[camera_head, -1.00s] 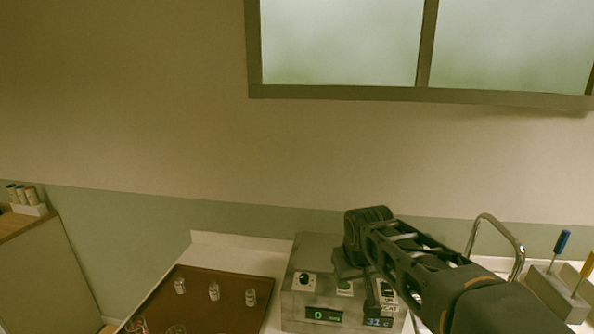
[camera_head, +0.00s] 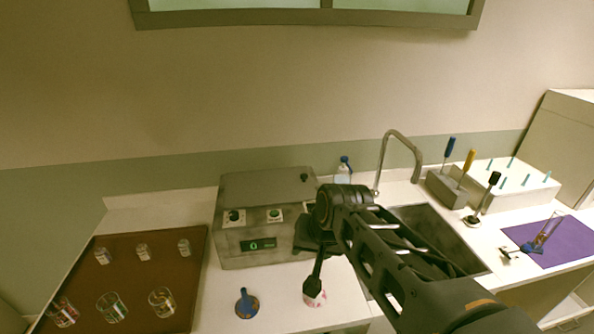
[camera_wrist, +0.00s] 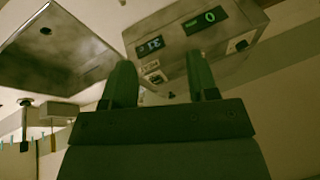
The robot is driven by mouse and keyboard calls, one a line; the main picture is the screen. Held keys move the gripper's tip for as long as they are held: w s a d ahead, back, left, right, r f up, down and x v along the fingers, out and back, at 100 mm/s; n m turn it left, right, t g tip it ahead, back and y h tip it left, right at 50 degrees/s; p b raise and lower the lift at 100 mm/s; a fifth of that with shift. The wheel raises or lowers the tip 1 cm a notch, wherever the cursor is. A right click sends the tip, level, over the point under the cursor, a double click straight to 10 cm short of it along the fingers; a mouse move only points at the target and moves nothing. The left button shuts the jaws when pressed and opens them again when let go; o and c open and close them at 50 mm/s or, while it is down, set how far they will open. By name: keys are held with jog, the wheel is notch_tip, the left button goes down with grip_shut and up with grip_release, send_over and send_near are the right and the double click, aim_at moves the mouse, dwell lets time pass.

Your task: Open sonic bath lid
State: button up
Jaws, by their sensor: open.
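The sonic bath (camera_head: 262,252) is a grey metal box on the white counter, left of the sink. Its lid (camera_head: 262,184) lies shut on top, with a small dark knob (camera_head: 304,177) near the right back corner. The front carries dials and a green display reading 0. My gripper (camera_wrist: 160,75) is open and empty, its two fingers apart. In the wrist view the bath's front (camera_wrist: 197,45) shows upside down beyond the fingers. In the head view my wrist covers the bath's right front, and my fingertips are hard to make out.
A brown tray (camera_head: 75,285) with vials and glass beakers lies left. Right are the sink (camera_head: 432,232), tap (camera_head: 402,140), bottle (camera_head: 343,172), tool holder (camera_head: 449,190) and purple mat (camera_head: 562,243).

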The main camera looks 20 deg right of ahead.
aim_at(304, 175)
jog(key=w+d+m+t+y+b, duration=0.1)
jog(key=w+d+m+y, duration=0.1)
jog(key=w+m, duration=0.4)
jog(key=w+d+m+t+y+b, duration=0.1)
jog(key=w+d+m+y+b, duration=0.1)
jog(key=w+d+m, duration=0.3)
jog(key=w+d+f+m+t+y+b, duration=0.1)
jog(key=w+d+m+b, duration=0.1)
jog(key=w+d+m, duration=0.2)
jog(key=shift+w+m+y, duration=0.4)
jog(key=shift+w+m, duration=1.1)
jog(key=shift+w, duration=0.85)
jog(key=w+d+m+t+b, duration=0.25)
jog(key=w+d+m, duration=0.3)
jog(key=d, duration=0.35)
jog(key=shift+m+t+y, duration=0.5)
jog(key=shift+m+t, duration=0.05)
jog(key=p+x, duration=0.1)
jog(key=x, duration=0.3)
jog(key=p+x, duration=0.1)
jog(key=x, duration=0.4)
jog(key=f+x, duration=0.1)
jog(key=x, duration=0.3)
jog(key=shift+a+p, duration=0.2)
jog(key=shift+p, duration=0.2)
grip_shut()
